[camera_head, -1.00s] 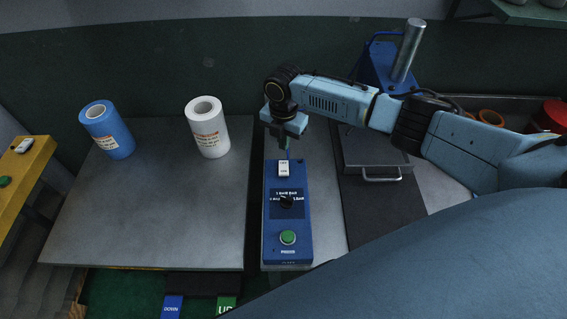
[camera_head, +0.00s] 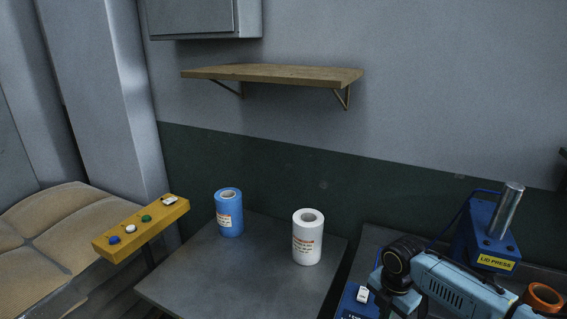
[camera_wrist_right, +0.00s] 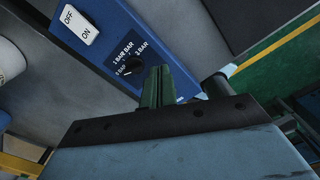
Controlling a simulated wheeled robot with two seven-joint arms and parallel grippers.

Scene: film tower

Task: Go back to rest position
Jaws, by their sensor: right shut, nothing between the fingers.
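My right arm (camera_head: 455,285) reaches in from the lower right in the head view, with its wrist over the blue control box (camera_head: 352,302). I cannot tell whether the fingertips touch the box. A white OFF/ON switch (camera_wrist_right: 80,24) sits on the box near its upper left. My left gripper is not in view.
A blue roll (camera_head: 229,214) and a white roll (camera_head: 307,238) stand on the grey table (camera_head: 215,285). A yellow button panel (camera_head: 140,228) is at left. The lid press (camera_head: 487,235) stands at right. A wooden shelf (camera_head: 272,75) hangs empty on the wall.

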